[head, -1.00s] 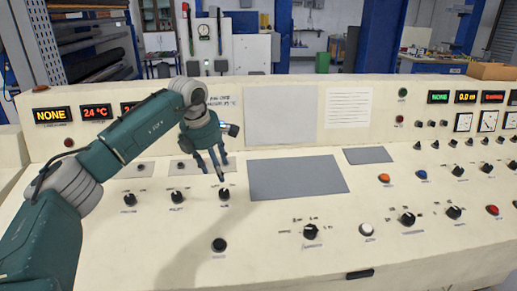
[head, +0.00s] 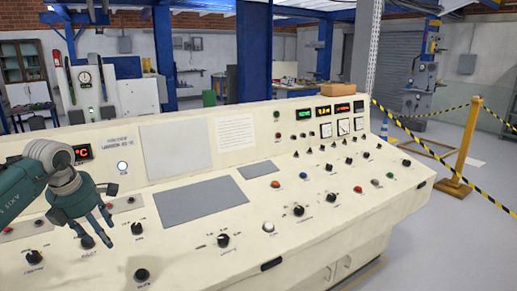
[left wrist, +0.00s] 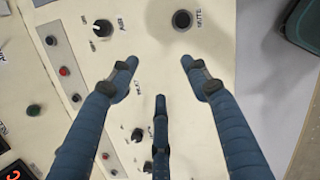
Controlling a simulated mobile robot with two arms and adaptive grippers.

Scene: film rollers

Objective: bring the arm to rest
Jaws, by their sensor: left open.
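My left gripper (head: 95,232) is open and empty above the left part of a cream control console (head: 340,205), its arm coming in from the left edge. In the left wrist view its blue-grey fingers (left wrist: 158,80) are spread apart with nothing between them. Below them are a black knob (left wrist: 102,28) and a round black button (left wrist: 181,19) on the panel. Whether the fingertips touch the panel is hard to tell, but they look clear of it. My right gripper is not in view.
A lit white button (head: 122,166) is on the console's upright face. Grey plates (head: 202,200) and several knobs cover the panel. A yellow post (head: 464,140) with striped tape stands at right. Grey floor (head: 445,235) lies open right of the console.

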